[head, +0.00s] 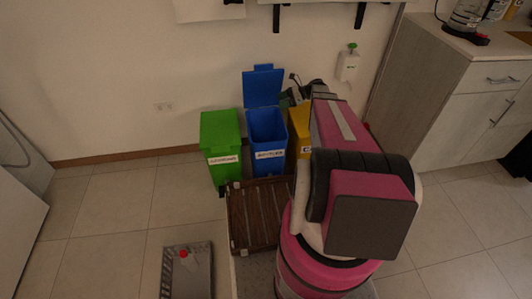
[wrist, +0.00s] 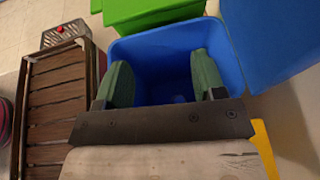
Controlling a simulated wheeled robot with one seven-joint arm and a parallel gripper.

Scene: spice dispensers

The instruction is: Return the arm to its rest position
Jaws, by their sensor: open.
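My gripper (wrist: 158,82) is open and empty in the wrist view, its two green fingers spread apart.
A green bin (head: 221,145) stands left of the blue bin, and a yellow bin (head: 299,120) right of it, partly hidden by my arm. A brown slatted crate (head: 254,214) and a grey tray (head: 172,270) are on the floor. A counter (head: 425,80) stands at right. Floor at left is clear.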

